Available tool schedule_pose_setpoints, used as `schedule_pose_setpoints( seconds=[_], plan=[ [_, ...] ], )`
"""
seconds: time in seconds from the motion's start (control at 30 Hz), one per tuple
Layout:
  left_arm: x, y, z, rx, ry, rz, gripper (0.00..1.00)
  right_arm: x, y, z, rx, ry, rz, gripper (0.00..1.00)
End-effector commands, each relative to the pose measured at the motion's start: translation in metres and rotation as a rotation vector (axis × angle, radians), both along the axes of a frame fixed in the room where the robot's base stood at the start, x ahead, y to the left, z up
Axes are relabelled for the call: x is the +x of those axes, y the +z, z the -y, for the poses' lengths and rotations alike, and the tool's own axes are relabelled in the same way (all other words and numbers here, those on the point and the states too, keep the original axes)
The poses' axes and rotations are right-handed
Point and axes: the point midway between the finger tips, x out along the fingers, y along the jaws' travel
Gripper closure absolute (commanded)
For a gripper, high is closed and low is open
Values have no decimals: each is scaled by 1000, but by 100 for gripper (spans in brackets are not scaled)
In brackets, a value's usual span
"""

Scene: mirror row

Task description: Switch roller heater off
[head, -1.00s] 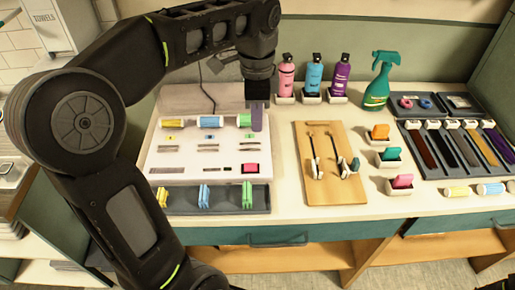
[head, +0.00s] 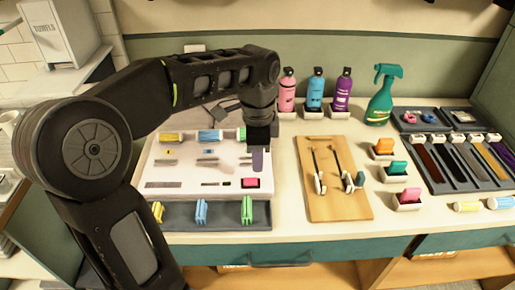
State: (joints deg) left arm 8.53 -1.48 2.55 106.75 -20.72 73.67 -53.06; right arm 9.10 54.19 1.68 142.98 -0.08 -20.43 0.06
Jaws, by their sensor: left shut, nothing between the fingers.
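The roller heater (head: 160,178) is a white panel at the left middle of the counter. Yellow, blue and green rollers lie along its back, with small metal parts in front of them. A pinkish-red switch (head: 250,183) sits at its front right; I cannot tell its on or off position. My left gripper (head: 258,165) points down over the heater's right side, just behind the switch in the picture. It is shut and empty. It hides part of the panel, and I cannot tell whether it touches anything. My right gripper is out of view.
A dark tray (head: 175,218) with colored clips lies in front of the heater. A wooden board (head: 322,205) with two tools lies to the right. Pink, blue and purple bottles and a green spray bottle (head: 382,95) stand behind. Small holders and a swatch tray (head: 462,170) are farther right.

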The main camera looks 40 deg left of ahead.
Motion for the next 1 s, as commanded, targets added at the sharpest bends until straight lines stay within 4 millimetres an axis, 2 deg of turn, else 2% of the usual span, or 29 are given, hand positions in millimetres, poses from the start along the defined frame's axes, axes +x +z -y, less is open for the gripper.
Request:
schedule_pose_setpoints(
  seconds=[0.1, 0.3, 0.7, 0.8, 1.0],
  plan=[
    [-1, -22, 0, 0, 0, -4, 100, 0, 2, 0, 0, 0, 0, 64],
    [0, -44, 0, 0, 0, 0, 100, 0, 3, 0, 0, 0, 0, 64],
    [0, -49, 0, 0, 0, 1, 100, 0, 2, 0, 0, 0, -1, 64],
    [1, -57, 2, 0, 0, 0, 100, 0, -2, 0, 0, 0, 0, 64],
    [0, -54, 1, -1, 1, -1, 100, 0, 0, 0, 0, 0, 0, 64]
  ],
)
